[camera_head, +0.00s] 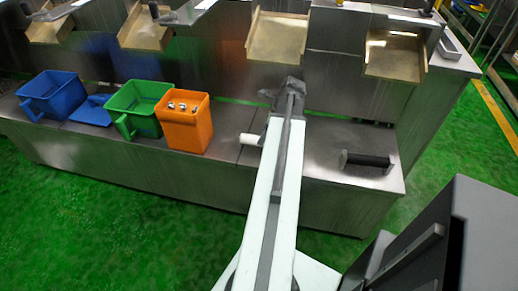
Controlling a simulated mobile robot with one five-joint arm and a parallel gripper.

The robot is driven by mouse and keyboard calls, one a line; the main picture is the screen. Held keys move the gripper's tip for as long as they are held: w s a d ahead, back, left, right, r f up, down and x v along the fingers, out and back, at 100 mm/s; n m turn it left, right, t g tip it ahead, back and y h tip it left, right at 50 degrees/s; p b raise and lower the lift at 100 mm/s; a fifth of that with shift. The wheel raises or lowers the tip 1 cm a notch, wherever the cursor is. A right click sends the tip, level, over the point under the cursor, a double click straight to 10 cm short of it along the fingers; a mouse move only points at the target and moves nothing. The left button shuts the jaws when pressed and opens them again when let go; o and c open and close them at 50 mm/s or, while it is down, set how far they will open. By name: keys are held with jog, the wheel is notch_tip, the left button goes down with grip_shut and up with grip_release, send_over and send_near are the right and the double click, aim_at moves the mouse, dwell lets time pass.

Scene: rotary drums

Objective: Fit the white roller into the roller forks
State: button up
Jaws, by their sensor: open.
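The white roller (250,139) lies on the steel bench just left of my arm, and its right end is hidden behind the arm. My gripper (289,84) is open at the far end of my arm, beyond the white roller and apart from it in the picture. Its fingers are small and dark, and I see nothing held between them. A dark cylinder (368,160) sits on the right part of the bench, between small end supports. These may be the roller forks, but I cannot tell for sure.
An orange bin (184,126) with small metal parts, a green bin (138,108) and a blue bin (54,93) stand left on the bench (325,145). Wooden-toned chutes (277,38) hang behind. Bare bench lies between my arm and the dark cylinder.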

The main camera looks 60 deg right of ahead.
jog(key=b+x, duration=0.2)
jog(key=x, duration=0.2)
jog(key=shift+s+d+f+b, duration=0.1)
jog(key=shift+s+d+b, duration=0.15)
jog(key=shift+b, duration=0.15)
jog(key=shift+w+f, duration=0.15)
jog(key=shift+f, duration=0.1)
jog(key=shift+a+r, duration=0.1)
jog(key=shift+r, duration=0.1)
grip_shut()
jog(key=shift+r, duration=0.1)
